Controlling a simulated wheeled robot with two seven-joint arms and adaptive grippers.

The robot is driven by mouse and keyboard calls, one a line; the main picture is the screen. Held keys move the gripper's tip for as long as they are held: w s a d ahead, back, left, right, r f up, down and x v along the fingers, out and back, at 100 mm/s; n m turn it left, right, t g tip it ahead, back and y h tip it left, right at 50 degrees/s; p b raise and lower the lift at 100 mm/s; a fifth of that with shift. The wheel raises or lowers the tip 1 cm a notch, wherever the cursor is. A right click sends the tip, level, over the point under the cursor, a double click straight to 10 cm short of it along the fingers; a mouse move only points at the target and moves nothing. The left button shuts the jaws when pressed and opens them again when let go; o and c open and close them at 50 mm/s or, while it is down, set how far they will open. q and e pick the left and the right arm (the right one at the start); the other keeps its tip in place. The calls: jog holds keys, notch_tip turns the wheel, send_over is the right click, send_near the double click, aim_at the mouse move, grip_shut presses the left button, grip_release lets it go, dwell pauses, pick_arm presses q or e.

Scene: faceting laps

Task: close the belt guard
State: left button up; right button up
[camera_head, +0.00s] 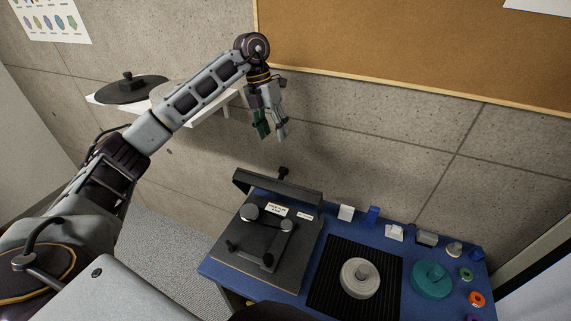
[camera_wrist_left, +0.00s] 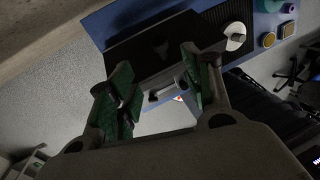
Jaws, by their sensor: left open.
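The belt guard (camera_head: 277,190) is a dark, flat lid along the back edge of the grinding machine (camera_head: 270,250). It stands raised, with a dark knob (camera_head: 283,172) projecting behind its upper edge. The belt drive under it is exposed, with two round pulleys and labels. My left gripper (camera_head: 273,132) hangs above and behind the guard, near the wall, fingers pointing down, open and empty. In the left wrist view, the guard (camera_wrist_left: 150,45) is a dark panel beyond the open green-padded fingers (camera_wrist_left: 157,78), apart from them. My right gripper is not in view.
The blue bench (camera_head: 215,268) carries a black ribbed mat (camera_head: 322,282) with a grey disc (camera_head: 361,277), a teal disc (camera_head: 432,280) and several small items along the back. A white wall shelf (camera_head: 205,111) holds dark and pale discs, behind my left arm. The wall is close behind.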

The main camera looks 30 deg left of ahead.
aim_at(282, 188)
pick_arm(q)
jog(key=shift+r, duration=0.1)
dwell(0.3)
jog(key=shift+p+x, duration=0.9)
jog(key=shift+x, duration=6.05)
jog(key=shift+c, duration=0.4)
grip_shut()
